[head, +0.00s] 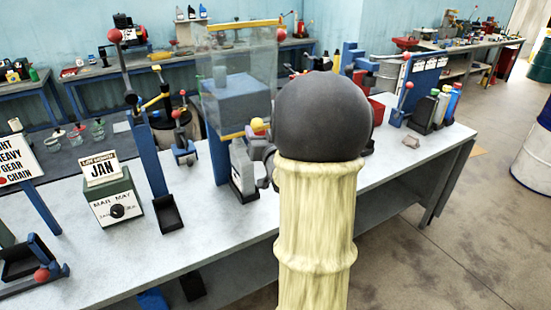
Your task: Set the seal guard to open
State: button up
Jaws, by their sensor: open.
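A blue post (219,160) stands below the panel's left part. My arm, with a dark round joint and a cream sleeve, rises in the foreground and covers what lies just right of the panel.
The grey workbench (130,250) carries a green box with a JAN card (113,200), a blue post with a red ball (150,160), and a sign (15,155). Several bottles (440,105) stand at its right end. Floor is free at the right, before a blue-white drum (535,160).

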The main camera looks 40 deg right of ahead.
jog(key=b+v, duration=0.4)
jog(key=v, duration=0.8)
jog(key=shift+w, duration=0.1)
jog(key=w+a+f+n+g+y+p, duration=0.2)
jog(key=a+f+n+g+y+p, duration=0.15)
jog(key=a+f+g, duration=0.55)
jog(key=s+a+f+n+g+y, duration=0.1)
jog(key=s+a+f+g, duration=0.1)
jog(key=s+a+f, duration=0.2)
jog(key=s+a+f+n+g+y+p, duration=0.1)
jog(key=s+a+f+n+g+y, duration=0.1)
jog(key=a, duration=0.8)
notch_tip(320, 180, down, 2)
jog(key=s+g, duration=0.1)
jog(key=s, duration=0.1)
jog(key=shift+s+a, duration=0.3)
